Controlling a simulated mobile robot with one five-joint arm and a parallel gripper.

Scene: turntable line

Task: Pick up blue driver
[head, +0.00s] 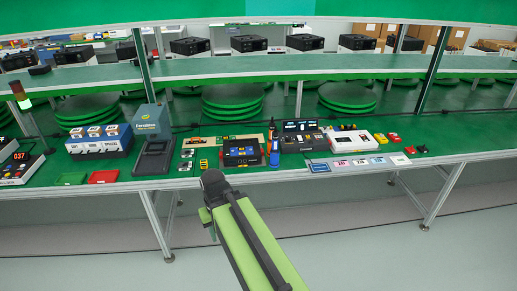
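A blue driver (274,159) stands roughly upright on the green bench, near its front edge and just right of a dark boxy device. A thin dark and orange piece shows directly above it; I cannot tell whether it belongs to the driver. My green arm reaches up from the bottom of the head view to a black joint in front of the bench, left of and nearer than the driver. A short green link shows below that joint. My gripper's fingers do not show, and nothing of mine touches the driver.
The dark boxy device (241,153) is left of the driver. A black panelled unit (302,137) and a white device (351,140) are to its right. A row of cards (360,163) lies along the front edge. Bench legs stand below; the floor in front is clear.

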